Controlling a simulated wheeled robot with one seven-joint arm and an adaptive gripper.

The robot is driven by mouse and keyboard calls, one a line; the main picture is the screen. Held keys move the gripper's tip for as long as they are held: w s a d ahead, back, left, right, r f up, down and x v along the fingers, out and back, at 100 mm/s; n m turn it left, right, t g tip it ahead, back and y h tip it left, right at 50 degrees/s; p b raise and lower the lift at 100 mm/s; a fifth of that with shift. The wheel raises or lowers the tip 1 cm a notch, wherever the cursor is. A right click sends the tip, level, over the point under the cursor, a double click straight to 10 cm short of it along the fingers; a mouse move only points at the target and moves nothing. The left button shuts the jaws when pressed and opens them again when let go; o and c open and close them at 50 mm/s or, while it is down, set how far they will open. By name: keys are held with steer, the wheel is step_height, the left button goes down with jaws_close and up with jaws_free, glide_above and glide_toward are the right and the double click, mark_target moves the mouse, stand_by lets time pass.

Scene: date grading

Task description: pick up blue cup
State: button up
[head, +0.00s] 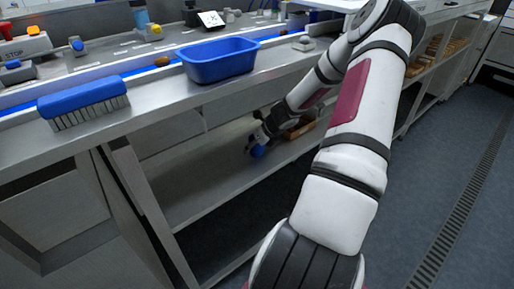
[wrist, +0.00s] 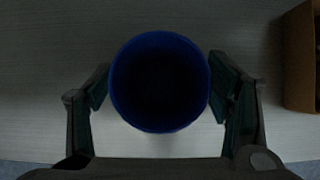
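The blue cup (wrist: 160,82) shows from above in the wrist view, its round rim in the middle of the picture and its inside dark. The cup's lower part is hidden.
A brown box (wrist: 304,60) stands right of the cup on the shelf (head: 195,190). Above, the bench top holds a blue tub (head: 220,68) and a blue brush (head: 84,98) near its front edge. Bench legs stand to the left. The floor on the right is clear.

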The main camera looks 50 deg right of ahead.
steer(key=c, duration=0.9)
steer(key=shift+c, duration=0.2)
steer(key=shift+r, duration=0.1)
